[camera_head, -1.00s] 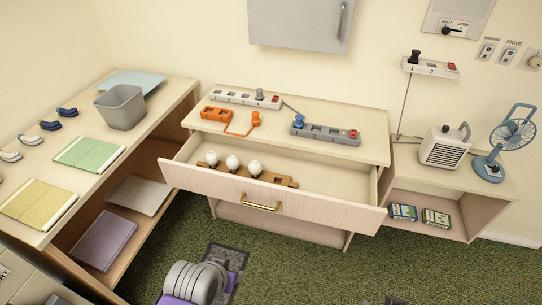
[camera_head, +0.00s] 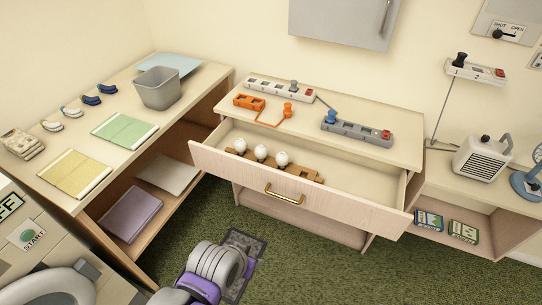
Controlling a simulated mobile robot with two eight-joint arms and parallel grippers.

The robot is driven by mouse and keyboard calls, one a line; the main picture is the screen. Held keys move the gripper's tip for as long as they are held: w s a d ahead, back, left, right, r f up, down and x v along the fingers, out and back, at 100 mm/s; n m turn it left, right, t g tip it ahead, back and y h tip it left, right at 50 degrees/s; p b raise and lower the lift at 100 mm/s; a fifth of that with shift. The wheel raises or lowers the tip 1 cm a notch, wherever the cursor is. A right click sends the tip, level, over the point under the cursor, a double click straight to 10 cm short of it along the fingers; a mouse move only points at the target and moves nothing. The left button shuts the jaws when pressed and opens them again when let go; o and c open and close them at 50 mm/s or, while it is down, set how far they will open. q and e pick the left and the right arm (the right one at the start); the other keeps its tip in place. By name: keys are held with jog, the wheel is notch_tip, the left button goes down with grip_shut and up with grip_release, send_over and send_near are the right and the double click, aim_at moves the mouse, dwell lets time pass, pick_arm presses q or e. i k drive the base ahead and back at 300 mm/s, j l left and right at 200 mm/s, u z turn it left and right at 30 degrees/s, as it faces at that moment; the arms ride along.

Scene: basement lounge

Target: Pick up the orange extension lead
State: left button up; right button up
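The orange extension lead (camera_head: 249,101) lies on the top of the drawer cabinet, near its left end. It has a short orange socket block and a thin orange cord that runs to an orange plug (camera_head: 287,110) at its right. A white power strip (camera_head: 272,89) lies just behind it. A grey power strip (camera_head: 355,132) with a blue plug (camera_head: 331,117) in its left end lies to its right.
The drawer (camera_head: 300,192) below stands open, holding a wooden rack with three white bulbs (camera_head: 261,153). A side counter (camera_head: 105,162) is at left, a heater (camera_head: 482,158) at right. Carpet before the drawer's right half is clear.

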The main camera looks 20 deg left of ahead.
aim_at(249, 102)
jog(key=i+j, duration=0.15)
jog(key=i, duration=0.15)
jog(key=i+j, duration=0.1)
jog(key=i, duration=0.25)
jog(key=i+u, duration=0.15)
jog(key=u, duration=0.25)
jog(key=i+u, duration=0.1)
jog(key=u, duration=0.25)
jog(key=i+u, duration=0.15)
jog(key=u, duration=1.3)
